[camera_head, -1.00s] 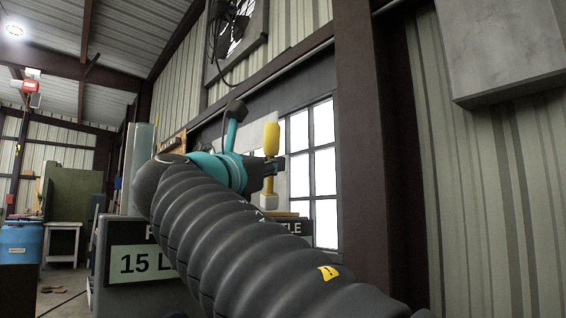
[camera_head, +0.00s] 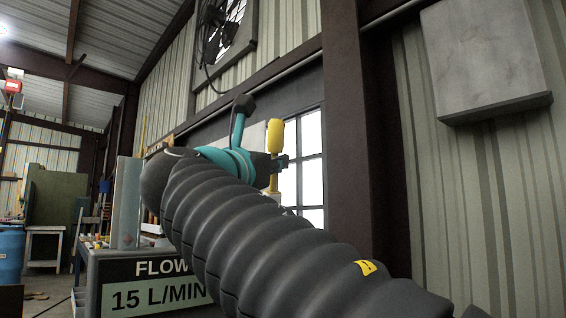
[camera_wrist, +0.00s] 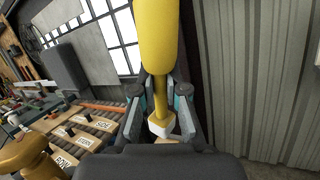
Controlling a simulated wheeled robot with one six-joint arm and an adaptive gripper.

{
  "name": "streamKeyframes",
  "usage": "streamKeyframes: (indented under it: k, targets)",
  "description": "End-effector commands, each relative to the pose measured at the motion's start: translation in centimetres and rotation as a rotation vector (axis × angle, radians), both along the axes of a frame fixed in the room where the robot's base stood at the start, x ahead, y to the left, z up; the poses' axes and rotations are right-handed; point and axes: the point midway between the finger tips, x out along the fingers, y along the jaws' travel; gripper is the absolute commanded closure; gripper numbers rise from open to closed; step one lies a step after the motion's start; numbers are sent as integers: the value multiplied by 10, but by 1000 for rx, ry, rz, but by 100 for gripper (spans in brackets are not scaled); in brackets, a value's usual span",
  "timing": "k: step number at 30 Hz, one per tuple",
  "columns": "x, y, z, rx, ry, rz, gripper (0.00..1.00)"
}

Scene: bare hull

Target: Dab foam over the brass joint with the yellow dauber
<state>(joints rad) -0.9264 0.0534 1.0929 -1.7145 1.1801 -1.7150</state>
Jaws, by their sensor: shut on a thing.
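My gripper (camera_head: 277,162) is shut on the yellow dauber (camera_head: 275,137), which stands upright in it in the head view. In the wrist view my gripper (camera_wrist: 160,95) has its two fingers either side of the dauber's thin yellow shaft. The thick yellow part (camera_wrist: 158,38) is at the top of that view, and a white block-like tip (camera_wrist: 160,126) is at the other end. A brass-coloured rounded fitting (camera_wrist: 25,152) sits at the lower left of the wrist view, apart from the dauber; it may be the brass joint. I cannot make it out in the head view. No foam is clearly visible.
A bench with a "FLOW 15 L/MIN" sign (camera_head: 150,285) stands behind my arm. Small labelled wooden blocks (camera_wrist: 103,125) lie on a ribbed surface left of my gripper. A dark steel post (camera_head: 350,130), a corrugated wall and a grey wall box (camera_head: 485,60) are to the right.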

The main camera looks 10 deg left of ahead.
Motion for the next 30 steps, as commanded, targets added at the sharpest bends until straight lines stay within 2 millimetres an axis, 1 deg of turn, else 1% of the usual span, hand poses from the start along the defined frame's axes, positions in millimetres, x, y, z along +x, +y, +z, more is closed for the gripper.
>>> streamKeyframes:
  k: [1,9,13,30]
  targets:
    - [0,-1,10,0,-1,-1,100]
    - [2,-4,27,0,0,-8,100]
    - [3,-5,30,0,0,-11,100]
    - [2,-5,30,0,0,-10,100]
